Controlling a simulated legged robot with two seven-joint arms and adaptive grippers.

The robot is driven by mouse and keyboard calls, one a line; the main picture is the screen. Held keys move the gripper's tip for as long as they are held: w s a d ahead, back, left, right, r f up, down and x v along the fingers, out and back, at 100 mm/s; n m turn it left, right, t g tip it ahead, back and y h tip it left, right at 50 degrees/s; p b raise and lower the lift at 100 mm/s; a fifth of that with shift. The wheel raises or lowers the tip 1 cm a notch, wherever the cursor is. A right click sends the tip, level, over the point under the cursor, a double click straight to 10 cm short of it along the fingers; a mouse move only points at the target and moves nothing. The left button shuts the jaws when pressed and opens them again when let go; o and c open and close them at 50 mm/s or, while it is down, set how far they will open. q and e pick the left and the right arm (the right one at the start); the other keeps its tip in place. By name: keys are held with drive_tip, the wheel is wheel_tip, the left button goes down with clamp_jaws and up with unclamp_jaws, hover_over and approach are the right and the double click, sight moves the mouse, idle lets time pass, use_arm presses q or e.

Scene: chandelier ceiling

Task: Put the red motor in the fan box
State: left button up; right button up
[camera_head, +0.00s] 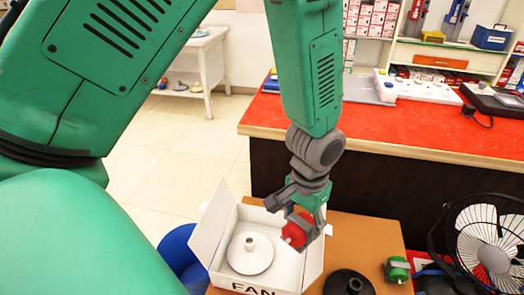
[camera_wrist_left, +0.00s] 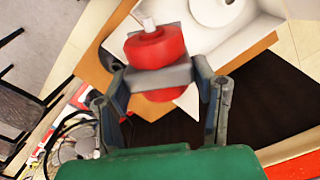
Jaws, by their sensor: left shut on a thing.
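The red motor (camera_head: 297,231) is held in my left gripper (camera_head: 304,222), which is shut on it. In the left wrist view the red motor (camera_wrist_left: 155,47) sits between the two fingers of my left gripper (camera_wrist_left: 160,78), its pale shaft pointing away. The white fan box (camera_head: 215,238), marked FAN, stands open on a brown table. A white round fan part (camera_head: 250,254) lies inside it. In the head view the motor is at the box's right side, over or near its right wall; its exact height cannot be told. The box (camera_wrist_left: 262,28) also shows in the left wrist view. My right gripper is not in view.
On the brown table (camera_head: 365,240) are a black round part (camera_head: 348,283) and a green motor (camera_head: 397,270). A fan with a wire guard (camera_head: 490,245) stands at the right. A blue bin (camera_head: 180,250) is left of the box. A red-topped counter (camera_head: 390,130) stands behind.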

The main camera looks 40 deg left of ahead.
sight(299, 232)
use_arm(q)
drive_tip(key=shift+m, duration=0.9)
drive_tip(key=f+b, duration=0.1)
drive_tip(key=f, duration=0.1)
drive_tip(key=f+b, duration=0.2)
drive_tip(key=w+a+f+b, duration=0.1)
drive_tip(key=f+b, duration=0.1)
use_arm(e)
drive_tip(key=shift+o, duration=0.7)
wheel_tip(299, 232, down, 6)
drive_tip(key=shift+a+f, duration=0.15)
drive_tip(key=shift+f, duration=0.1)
use_arm(q)
drive_tip(key=w+a+f+m+b, duration=0.2)
drive_tip(key=w+a+m+b, duration=0.15)
drive_tip(key=m, duration=0.65)
wheel_tip(299, 232, down, 17)
drive_tip(key=b, duration=0.6)
drive_tip(key=shift+w+r, duration=0.1)
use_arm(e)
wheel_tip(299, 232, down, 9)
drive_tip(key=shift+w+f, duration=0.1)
use_arm(q)
drive_tip(key=o, duration=1.7)
